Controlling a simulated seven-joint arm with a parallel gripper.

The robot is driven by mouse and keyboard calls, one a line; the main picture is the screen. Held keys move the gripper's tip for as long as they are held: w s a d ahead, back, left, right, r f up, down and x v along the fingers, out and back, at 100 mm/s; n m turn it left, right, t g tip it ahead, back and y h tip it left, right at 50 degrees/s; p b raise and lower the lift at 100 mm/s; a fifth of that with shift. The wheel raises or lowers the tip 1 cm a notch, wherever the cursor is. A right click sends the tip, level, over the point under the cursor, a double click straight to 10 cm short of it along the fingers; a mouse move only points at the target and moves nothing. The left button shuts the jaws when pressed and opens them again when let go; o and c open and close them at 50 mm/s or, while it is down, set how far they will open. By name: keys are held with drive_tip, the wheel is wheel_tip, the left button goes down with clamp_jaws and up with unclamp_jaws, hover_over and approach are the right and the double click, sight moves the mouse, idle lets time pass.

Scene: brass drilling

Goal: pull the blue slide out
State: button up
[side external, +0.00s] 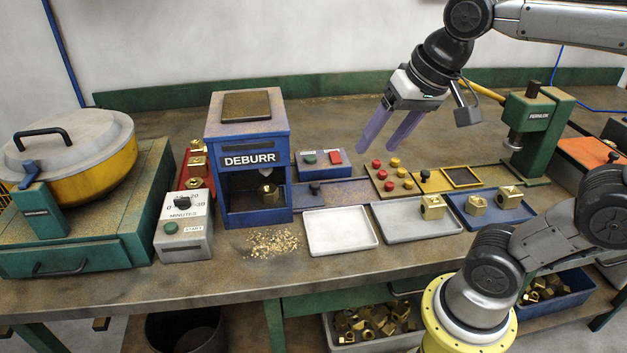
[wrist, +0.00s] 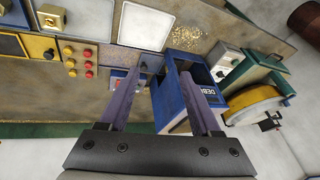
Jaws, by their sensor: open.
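In the side view, the blue slide (side external: 338,193) lies low on the bench at the right side of the blue DEBURR box (side external: 247,185). A black knob (side external: 315,187) stands on the slide near the box. A brass piece (side external: 267,195) sits inside the box opening. My gripper (side external: 380,145) is open and empty, with purple fingers pointing down, above and to the right of the slide and apart from it. In the wrist view, my gripper (wrist: 161,64) shows spread fingers, with the DEBURR box (wrist: 190,85) by the right finger. The slide is partly hidden there.
A control box (side external: 322,162) with green and red buttons stands behind the slide. Two pale trays, one white (side external: 340,240), lie in front. A plate with red and yellow knobs (side external: 392,192) and a yellow slide (side external: 432,183) lie to the right. Brass chips (side external: 272,242) lie before the box.

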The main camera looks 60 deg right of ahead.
drive_tip(key=w+d+r+m+g, duration=0.1)
drive_tip(key=w+d+m, duration=0.25)
drive_tip(key=w, duration=0.55)
drive_tip(key=m+g, duration=0.4)
hover_over(315, 183)
wheel_tip(315, 183, down, 12)
wheel_tip(315, 183, down, 13)
drive_tip(key=shift+s+a+f, duration=0.1)
drive_tip(key=shift+c, duration=0.2)
clamp_jaws()
